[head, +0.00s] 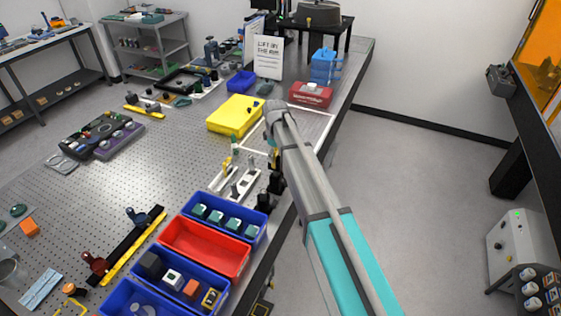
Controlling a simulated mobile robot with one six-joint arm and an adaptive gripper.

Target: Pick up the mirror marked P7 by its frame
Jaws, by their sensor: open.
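No P7 mark is readable in the head view, so I cannot tell which part is the mirror. A white rack (240,192) with small upright parts stands near the table's right edge, partly beside my arm. A blue bin (255,238) in front of it holds several teal-and-white square pieces (217,216). My arm reaches up over the table's right edge, and its far joint is near the yellow tray. My gripper cannot be made out; the arm hides the area behind it.
The perforated table (150,190) has clear room in its middle. A red bin (205,247), yellow tray (233,115), red box (310,95) and standing sign (269,58) line its right side. A black rail (120,245) lies left of the bins. Open floor (400,170) lies right.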

